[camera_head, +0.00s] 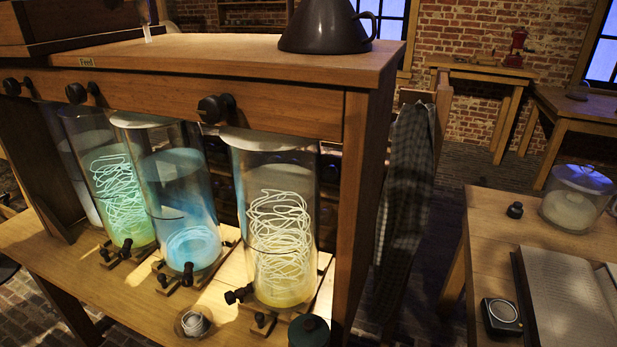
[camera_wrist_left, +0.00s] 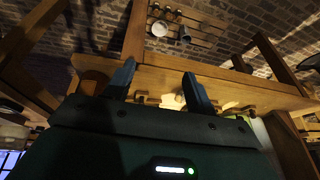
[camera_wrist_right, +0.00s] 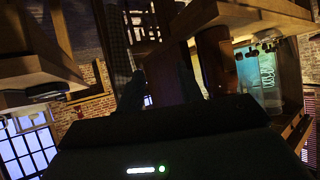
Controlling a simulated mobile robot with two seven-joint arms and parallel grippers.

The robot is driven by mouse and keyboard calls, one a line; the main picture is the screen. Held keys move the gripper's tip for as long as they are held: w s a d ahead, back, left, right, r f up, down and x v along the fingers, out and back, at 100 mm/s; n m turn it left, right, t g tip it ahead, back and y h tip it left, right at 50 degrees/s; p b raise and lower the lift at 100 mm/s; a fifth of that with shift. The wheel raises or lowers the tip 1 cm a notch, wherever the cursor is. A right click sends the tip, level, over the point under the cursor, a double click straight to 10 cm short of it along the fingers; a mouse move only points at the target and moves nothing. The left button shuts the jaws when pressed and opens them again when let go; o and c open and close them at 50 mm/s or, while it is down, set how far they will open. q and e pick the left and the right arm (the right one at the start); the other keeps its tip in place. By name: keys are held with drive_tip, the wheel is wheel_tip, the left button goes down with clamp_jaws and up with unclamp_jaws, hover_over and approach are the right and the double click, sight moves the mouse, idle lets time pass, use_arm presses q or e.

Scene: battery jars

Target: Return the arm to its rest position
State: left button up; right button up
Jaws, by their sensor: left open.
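My left gripper (camera_wrist_left: 160,86) shows in the left wrist view with its two blue-grey fingers apart and nothing between them. Beyond it are a wooden bench edge and a brick floor. My right gripper (camera_wrist_right: 160,88) shows in the right wrist view as two dark fingers standing apart, with no object visible between them. Neither gripper nor arm shows in the head view. In the head view a glass jar with pale coiled strands (camera_head: 282,225), a blue jar (camera_head: 180,205) and a green jar (camera_head: 120,190) stand in the wooden rack.
The wooden rack (camera_head: 230,55) has black knobs along its front and a dark funnel-shaped vessel (camera_head: 325,28) on top. A small bowl (camera_head: 192,322) sits at the bench front. At right, a table (camera_head: 490,235) holds an open book (camera_head: 568,300) and a covered glass jar (camera_head: 575,200).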

use_arm(q)
drive_tip(key=w+d+f+t+h+p, duration=0.2)
drive_tip(key=w+d+f+t+h, duration=0.1)
drive_tip(key=d+t, duration=0.3)
drive_tip(key=shift+w+d+f+h, duration=0.3)
drive_tip(key=shift+w+d+f, duration=0.4)
drive_tip(key=shift+d+f, duration=0.15)
idle(1.5)
